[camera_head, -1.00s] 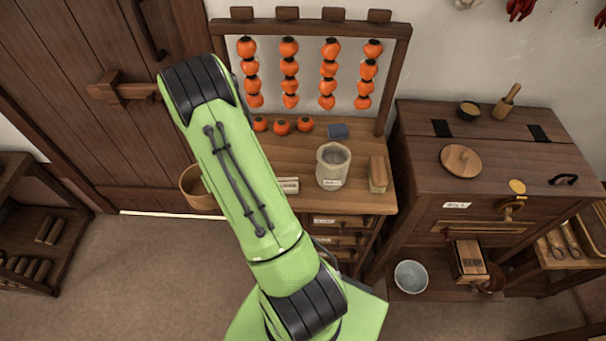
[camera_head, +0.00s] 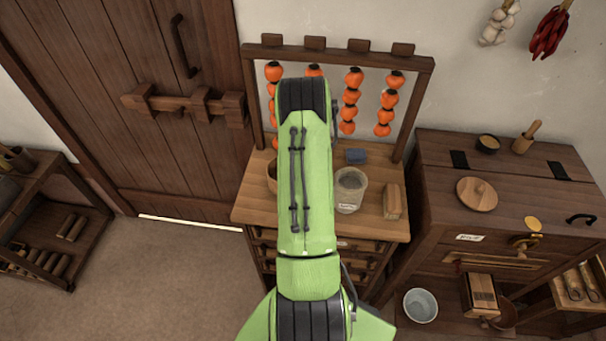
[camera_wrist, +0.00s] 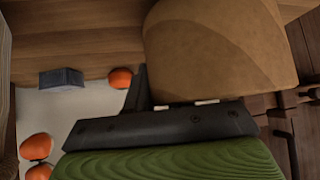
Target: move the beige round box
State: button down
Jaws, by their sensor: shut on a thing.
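The beige round box (camera_wrist: 215,50) fills the upper right of the wrist view, with a curved, plain tan side. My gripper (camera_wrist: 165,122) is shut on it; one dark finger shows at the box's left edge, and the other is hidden. In the head view only a sliver of the box (camera_head: 271,178) shows left of my green arm, by the left part of the wooden worktop (camera_head: 375,225). My arm hides the rest of the box and my gripper there. I cannot tell whether the box touches the worktop.
A lidded glass jar (camera_head: 350,190), a wooden block (camera_head: 392,201) and a blue-grey block (camera_head: 356,156) stand on the worktop, right of my arm. Orange persimmons (camera_head: 351,97) hang from the rack behind. A wooden chest (camera_head: 510,190) stands right. Open floor lies left.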

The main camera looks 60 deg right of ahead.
jog(key=shift+f, duration=0.6)
jog(key=shift+f, duration=0.1)
jog(key=c, duration=1)
grip_release()
jog(key=shift+r, duration=0.3)
jog(key=b+v, duration=0.1)
jog(key=v, duration=1)
jog(key=shift+s+a+r, duration=0.15)
jog(key=shift+a+r, duration=0.1)
jog(key=shift+a, duration=0.05)
